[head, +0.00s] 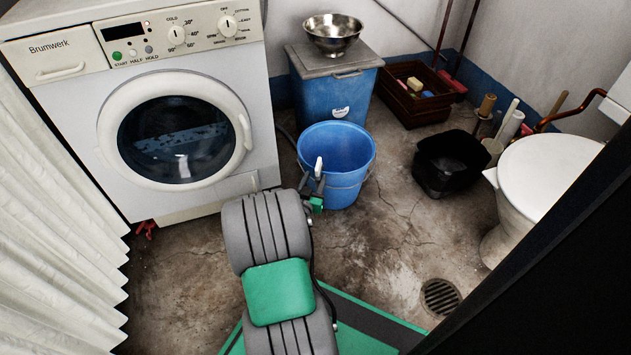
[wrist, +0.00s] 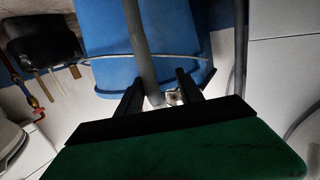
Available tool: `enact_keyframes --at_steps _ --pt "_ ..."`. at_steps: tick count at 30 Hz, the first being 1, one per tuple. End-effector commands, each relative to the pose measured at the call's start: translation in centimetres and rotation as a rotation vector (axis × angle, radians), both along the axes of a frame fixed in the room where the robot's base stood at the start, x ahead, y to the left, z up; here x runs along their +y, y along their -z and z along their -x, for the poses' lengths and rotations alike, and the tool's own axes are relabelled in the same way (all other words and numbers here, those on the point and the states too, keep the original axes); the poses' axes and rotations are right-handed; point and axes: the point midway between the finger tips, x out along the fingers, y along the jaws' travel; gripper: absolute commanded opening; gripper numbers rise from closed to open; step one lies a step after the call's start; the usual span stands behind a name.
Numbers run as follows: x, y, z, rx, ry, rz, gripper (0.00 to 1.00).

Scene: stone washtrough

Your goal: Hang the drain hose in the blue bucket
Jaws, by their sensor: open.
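A pale piece of the drain hose (head: 318,166) shows at the bucket's near left rim. In the wrist view the grey hose (wrist: 138,40) runs across the blue bucket (wrist: 185,35) and down between my fingers. My gripper (head: 314,188) is at the bucket's near left side. In the wrist view my gripper (wrist: 160,92) is open, with one dark finger on each side of the hose. I cannot tell whether the hose's end lies inside the bucket.
The washing machine (head: 75,130) stands left. A lidded blue bin (head: 320,95) with a metal bowl (head: 333,33) on it is behind the bucket. A black tub (head: 447,165), a wooden crate (head: 412,105) and a toilet (head: 545,170) are right. Floor near the drain (head: 440,296) is clear.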

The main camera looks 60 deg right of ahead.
Motion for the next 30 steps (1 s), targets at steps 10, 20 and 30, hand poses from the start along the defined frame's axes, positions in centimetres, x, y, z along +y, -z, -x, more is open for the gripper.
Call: enact_keyframes --at_steps 10,20,30 --pt "0.4 -4.6 0.3 0.003 0.001 -0.003 0.44" --pt "6.5 -10.7 3.7 0.005 -0.001 -0.004 0.44" --pt "11.8 -12.8 6.7 0.003 0.001 -0.003 0.44"
